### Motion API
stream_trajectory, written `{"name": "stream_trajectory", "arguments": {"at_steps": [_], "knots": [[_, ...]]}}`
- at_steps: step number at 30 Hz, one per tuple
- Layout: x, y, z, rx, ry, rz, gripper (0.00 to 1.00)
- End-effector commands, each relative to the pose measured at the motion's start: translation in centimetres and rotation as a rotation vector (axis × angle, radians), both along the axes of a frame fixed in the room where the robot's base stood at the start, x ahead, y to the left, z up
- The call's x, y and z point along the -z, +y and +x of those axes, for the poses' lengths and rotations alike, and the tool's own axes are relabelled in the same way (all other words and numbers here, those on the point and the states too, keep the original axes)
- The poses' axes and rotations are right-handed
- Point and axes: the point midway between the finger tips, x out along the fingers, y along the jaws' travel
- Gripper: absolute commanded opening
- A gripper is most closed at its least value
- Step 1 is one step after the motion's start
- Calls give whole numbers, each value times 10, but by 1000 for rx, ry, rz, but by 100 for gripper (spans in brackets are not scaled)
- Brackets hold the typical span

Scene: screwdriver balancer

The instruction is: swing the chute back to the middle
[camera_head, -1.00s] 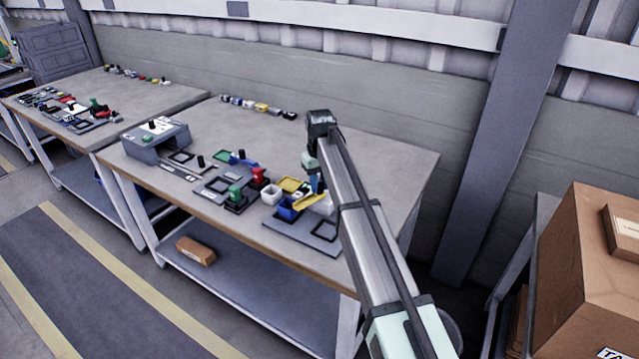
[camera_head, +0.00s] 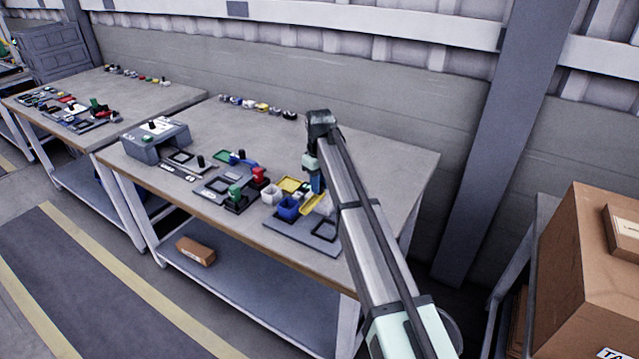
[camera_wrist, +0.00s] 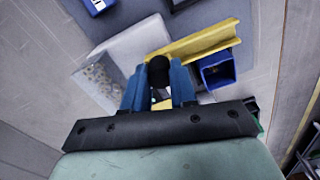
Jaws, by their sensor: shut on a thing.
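The yellow chute (camera_head: 312,202) sits near the right end of the workbench, below my gripper. In the wrist view the chute (camera_wrist: 205,40) is a long yellow trough, with a black knob (camera_wrist: 158,68) near one end. The blue fingers of my gripper (camera_wrist: 161,82) are shut on this knob, one on each side. In the head view my gripper (camera_head: 316,182) points down and partly hides the chute. A blue bin (camera_head: 288,208) stands just left of the chute; a blue bin also shows beside the chute in the wrist view (camera_wrist: 217,70). The chute's pivot is hidden.
A white bin (camera_head: 272,193) and a yellow tray (camera_head: 290,185) stand close by on the left. A red part (camera_head: 258,176) and a green part (camera_head: 235,194) are further left. A grey plate (camera_head: 300,235) lies in front. The bench's back right is clear.

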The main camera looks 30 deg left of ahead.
Motion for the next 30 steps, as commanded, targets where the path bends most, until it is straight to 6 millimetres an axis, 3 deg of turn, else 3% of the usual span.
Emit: {"name": "stream_trajectory", "arguments": {"at_steps": [3,4,12,23,30], "knots": [[0,0,0,1,0,1,0],[0,0,0,1,0,1,28],[0,0,0,1,0,0,52],[-7,0,0,2,-1,1,52],[-45,1,1,2,-3,2,52]]}}
